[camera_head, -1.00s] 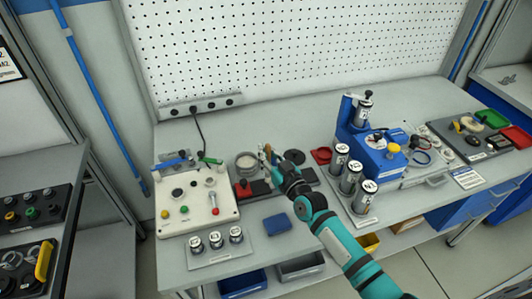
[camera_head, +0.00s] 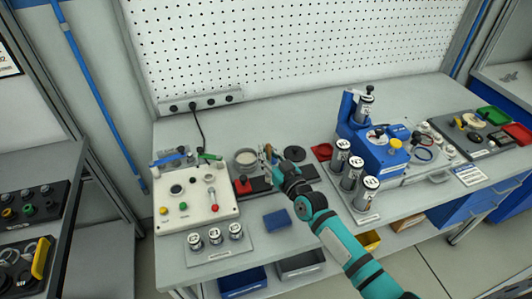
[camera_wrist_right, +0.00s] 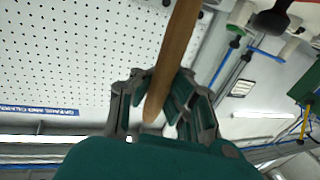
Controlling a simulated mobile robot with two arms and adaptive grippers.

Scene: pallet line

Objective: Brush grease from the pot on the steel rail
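A brush with a wooden handle (camera_wrist_right: 176,58) runs between the fingers of my right gripper (camera_wrist_right: 160,100) in the right wrist view; the fingers are closed around it. In the head view this gripper (camera_head: 274,162) is over the bench, just right of a round pale pot (camera_head: 246,158). The brush shows there only as a small brown strip, its bristles too small to make out. A low dark strip with a red block (camera_head: 242,186) lies in front of the pot, partly behind my gripper; I cannot tell whether it is the steel rail. My left gripper is out of view.
A white control box (camera_head: 196,198) stands left of the pot. A blue press (camera_head: 380,150) and several labelled cylinders (camera_head: 352,172) stand at right. A dark blue block (camera_head: 277,220) lies in front. A pegboard (camera_head: 290,50) closes the back.

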